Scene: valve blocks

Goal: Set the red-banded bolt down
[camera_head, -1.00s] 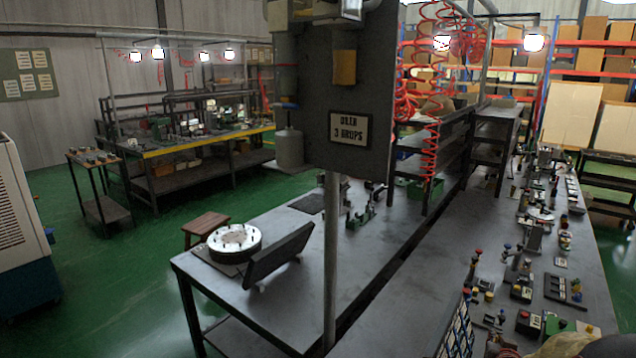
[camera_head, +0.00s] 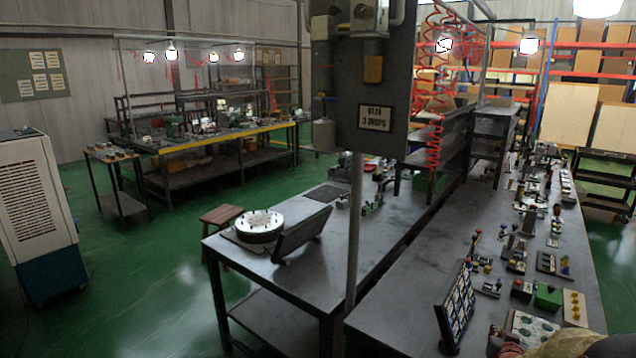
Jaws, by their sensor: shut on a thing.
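I cannot make out the red-banded bolt in this view; the small parts on the right bench are too small to tell apart. Part of my own arm (camera_head: 590,346) shows at the bottom right edge, cut off by the frame. My gripper's fingertips do not show, and neither does anything held in them. Several small blocks and fittings with red, yellow and blue caps stand along the right bench (camera_head: 410,325).
A dark upright rack of pale cells (camera_head: 457,304) stands on the near bench. Right of it are a green box (camera_head: 548,296), a yellow block (camera_head: 575,308) and a spotted plate (camera_head: 530,330). A post with a sign (camera_head: 377,118) rises at centre. The bench left of the rack is clear.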

